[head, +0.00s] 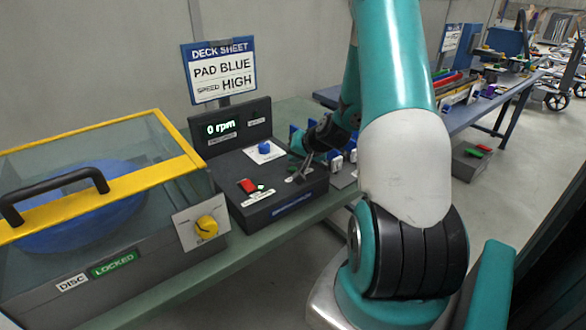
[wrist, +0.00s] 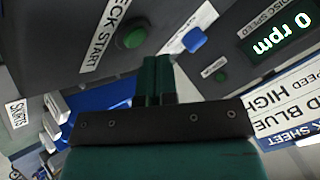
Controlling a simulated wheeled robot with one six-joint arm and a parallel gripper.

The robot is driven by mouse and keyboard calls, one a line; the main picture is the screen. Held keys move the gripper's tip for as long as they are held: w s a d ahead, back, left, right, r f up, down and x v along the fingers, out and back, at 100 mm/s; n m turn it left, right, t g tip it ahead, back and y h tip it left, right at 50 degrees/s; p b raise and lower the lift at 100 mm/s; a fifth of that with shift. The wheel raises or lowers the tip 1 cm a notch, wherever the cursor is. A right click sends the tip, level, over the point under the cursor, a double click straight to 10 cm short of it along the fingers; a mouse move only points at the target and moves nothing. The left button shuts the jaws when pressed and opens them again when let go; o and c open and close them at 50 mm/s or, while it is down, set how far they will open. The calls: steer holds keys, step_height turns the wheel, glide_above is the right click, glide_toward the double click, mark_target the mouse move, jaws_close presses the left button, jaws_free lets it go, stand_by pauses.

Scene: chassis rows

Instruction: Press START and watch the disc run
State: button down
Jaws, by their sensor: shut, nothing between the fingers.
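The green button (wrist: 130,37) sits beside a label ending "CK START" on the dark control box (head: 285,203). My gripper (head: 297,177) is over the box's right part, pointing down. In the wrist view its shut fingers (wrist: 155,63) end close to the green button, with a small gap showing in the picture; height above the box is hard to tell. In the head view the gripper seems to hide that button. The display (head: 222,128) reads 0 rpm. The blue disc (head: 80,205) lies under the clear yellow-framed lid (head: 180,165), which is down; a green sign (head: 114,264) reads LOCKED.
A blue knob (head: 264,147) on a white plate and a red switch (head: 248,186) are near my gripper. A yellow dial (head: 207,227) is on the disc housing. The deck sheet (head: 220,70) reads PAD BLUE, SPEED HIGH. Another workbench (head: 490,105) stands behind right.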

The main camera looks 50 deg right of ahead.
steer(key=shift+f, duration=0.1)
stand_by(0.4)
steer(key=shift+f+b, duration=0.3)
steer(key=shift+b, duration=0.1)
